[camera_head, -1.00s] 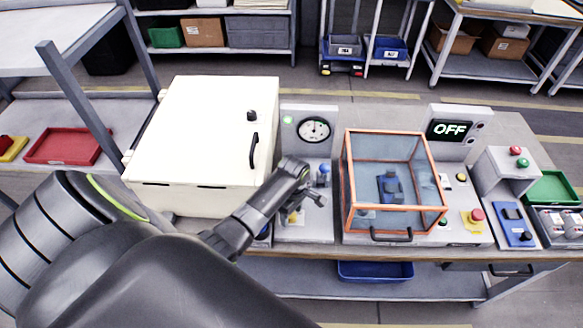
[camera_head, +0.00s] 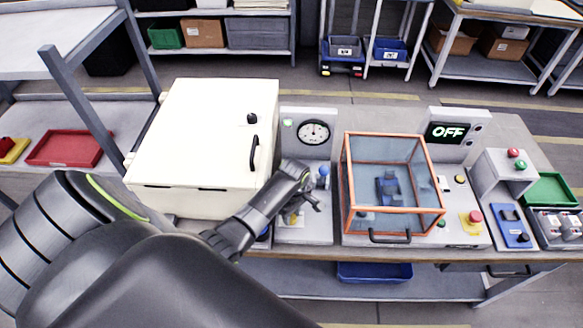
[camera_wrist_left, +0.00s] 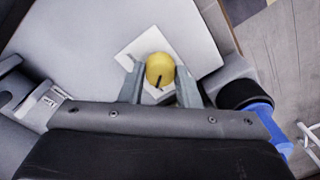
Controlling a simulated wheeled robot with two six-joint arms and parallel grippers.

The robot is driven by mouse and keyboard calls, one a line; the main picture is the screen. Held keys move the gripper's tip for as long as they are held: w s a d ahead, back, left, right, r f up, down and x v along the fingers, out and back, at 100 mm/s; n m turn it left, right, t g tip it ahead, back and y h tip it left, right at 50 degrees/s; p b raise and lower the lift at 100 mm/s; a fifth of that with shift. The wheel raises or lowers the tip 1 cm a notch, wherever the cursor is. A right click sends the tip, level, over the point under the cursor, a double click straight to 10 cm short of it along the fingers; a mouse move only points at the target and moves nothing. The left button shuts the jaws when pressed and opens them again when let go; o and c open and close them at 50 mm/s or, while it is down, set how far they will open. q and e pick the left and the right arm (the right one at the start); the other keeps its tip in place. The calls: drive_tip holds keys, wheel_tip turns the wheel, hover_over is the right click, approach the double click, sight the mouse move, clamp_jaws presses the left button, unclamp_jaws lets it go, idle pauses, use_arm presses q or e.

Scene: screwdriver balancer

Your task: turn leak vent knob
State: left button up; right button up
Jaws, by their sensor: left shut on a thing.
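The leak vent knob, a yellow round knob (camera_wrist_left: 160,70) with a dark mark on it, shows in the left wrist view on a pale square plate (camera_wrist_left: 192,40). My left gripper (camera_wrist_left: 161,85) is shut on it, with one finger on each side. In the head view my left gripper (camera_head: 300,208) is over the grey panel with the round gauge (camera_head: 314,132), and it hides most of the knob. A blue knob (camera_head: 324,172) stands just behind the gripper. My right gripper is not in view.
A white cabinet (camera_head: 205,135) with a black handle stands left of the gripper. An orange-framed clear box (camera_head: 392,207) stands close on the right. A display reading OFF (camera_head: 448,130) is behind it. Red and green buttons sit farther right.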

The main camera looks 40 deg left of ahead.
use_arm(q)
drive_tip(key=m+p, duration=0.1)
drive_tip(key=m, duration=0.1)
drive_tip(key=shift+r+m, duration=0.1)
drive_tip(key=shift+m, duration=0.2)
drive_tip(key=m, duration=0.2)
drive_tip(key=shift+m+p, duration=0.3)
drive_tip(key=m, duration=0.5)
drive_tip(key=shift+d+m, duration=0.1)
drive_tip(key=shift+m, duration=0.2)
drive_tip(key=m, duration=0.5)
drive_tip(key=shift+s+t, duration=0.1)
drive_tip(key=shift+t, duration=0.2)
drive_tip(key=shift+m, duration=0.4)
drive_tip(key=o, duration=1)
drive_tip(key=shift+c, duration=0.2)
